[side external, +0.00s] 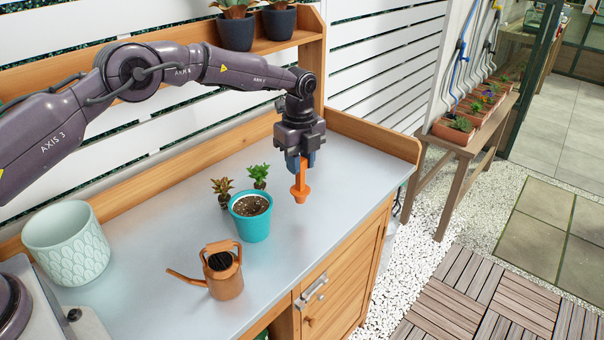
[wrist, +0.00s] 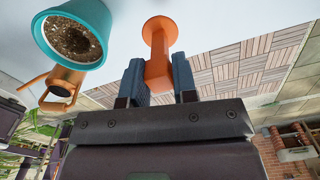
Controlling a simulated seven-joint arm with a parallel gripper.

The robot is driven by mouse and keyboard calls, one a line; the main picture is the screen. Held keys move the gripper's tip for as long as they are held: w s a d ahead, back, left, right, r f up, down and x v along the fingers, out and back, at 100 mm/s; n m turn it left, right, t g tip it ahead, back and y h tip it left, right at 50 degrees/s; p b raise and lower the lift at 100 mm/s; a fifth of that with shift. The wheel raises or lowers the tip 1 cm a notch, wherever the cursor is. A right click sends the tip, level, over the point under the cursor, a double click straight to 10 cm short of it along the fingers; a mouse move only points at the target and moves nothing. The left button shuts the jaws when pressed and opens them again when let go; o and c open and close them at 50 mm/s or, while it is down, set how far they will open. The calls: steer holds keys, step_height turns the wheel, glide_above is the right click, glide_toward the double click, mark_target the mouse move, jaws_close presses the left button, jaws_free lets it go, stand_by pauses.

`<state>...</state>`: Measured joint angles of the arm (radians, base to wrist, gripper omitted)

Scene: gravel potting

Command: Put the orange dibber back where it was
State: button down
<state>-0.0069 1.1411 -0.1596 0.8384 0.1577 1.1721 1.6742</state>
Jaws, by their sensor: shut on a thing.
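The orange dibber (side external: 299,188) is held upright in my gripper (side external: 300,162), its wide flat end pointing down above the right part of the metal bench top. It also shows in the wrist view (wrist: 158,42), between the two blue fingers of my gripper (wrist: 158,78), which are shut on its shaft. The lower end appears clear of the bench, though the exact gap is hard to judge. The fingers hide part of the shaft. No holder or marked spot for the dibber can be made out.
A teal pot (side external: 251,217) of soil stands left of the dibber, with two small plants (side external: 222,190) (side external: 259,175) behind it. A copper watering can (side external: 222,273) stands in front. A pale patterned pot (side external: 66,243) is at the left. The bench's right end is clear up to its wooden edge (side external: 375,140).

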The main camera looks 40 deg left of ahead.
mark_target(302, 174)
steer(key=shift+w+f, duration=0.25)
steer(key=shift+f, duration=0.1)
steer(key=shift+w+f, duration=0.1)
steer(key=shift+f, duration=1.45)
steer(key=c, duration=0.9)
jaws_free()
steer(key=shift+f, duration=0.15)
step_height(302, 174, up, 12)
steer(key=shift+r, duration=0.25)
